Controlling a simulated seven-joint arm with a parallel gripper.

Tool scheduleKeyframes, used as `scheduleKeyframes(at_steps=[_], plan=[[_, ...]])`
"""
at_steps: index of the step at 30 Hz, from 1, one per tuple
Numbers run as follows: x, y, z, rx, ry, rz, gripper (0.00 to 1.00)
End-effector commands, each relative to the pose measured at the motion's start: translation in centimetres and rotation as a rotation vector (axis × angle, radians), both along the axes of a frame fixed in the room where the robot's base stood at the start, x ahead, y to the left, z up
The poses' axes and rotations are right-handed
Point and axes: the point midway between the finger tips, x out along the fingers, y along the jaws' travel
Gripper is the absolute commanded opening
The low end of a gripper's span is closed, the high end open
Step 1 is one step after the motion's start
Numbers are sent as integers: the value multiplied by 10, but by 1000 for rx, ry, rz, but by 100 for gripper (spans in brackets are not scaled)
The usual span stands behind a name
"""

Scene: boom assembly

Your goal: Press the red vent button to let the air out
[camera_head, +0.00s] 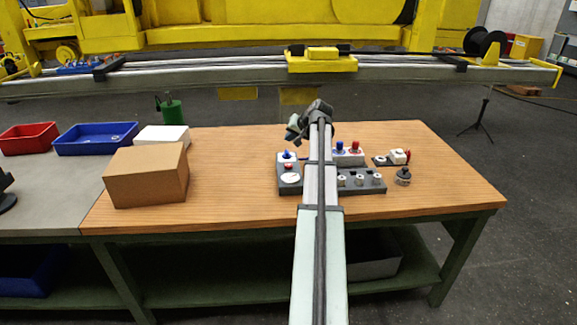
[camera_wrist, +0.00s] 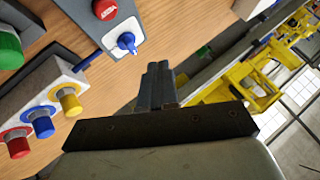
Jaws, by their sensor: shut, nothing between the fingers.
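A red button (camera_head: 288,167) sits on a small grey control box (camera_head: 281,184), between a blue knob (camera_head: 287,154) and a white round dial (camera_head: 290,178). In the wrist view the red button (camera_wrist: 104,8) is at the top edge, beside the blue pointed knob (camera_wrist: 127,42). My gripper (camera_wrist: 159,72) is shut and empty. Its fingertips are apart from the box and point past the blue knob. In the head view my gripper (camera_head: 294,128) is above the table near the box's far end. My arm covers the area right of the box.
The wrist view also shows red (camera_wrist: 17,145), blue (camera_wrist: 40,126) and yellow (camera_wrist: 69,103) knobs. A cardboard box (camera_head: 145,175) stands left. Bare wood lies between.

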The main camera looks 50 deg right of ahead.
Motion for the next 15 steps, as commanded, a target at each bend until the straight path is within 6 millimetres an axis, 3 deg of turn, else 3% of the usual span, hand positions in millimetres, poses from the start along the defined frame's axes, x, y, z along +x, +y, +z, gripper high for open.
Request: scheduleKeyframes(at_steps=[15], plan=[[-1,0,-7,0,1,0,0]])
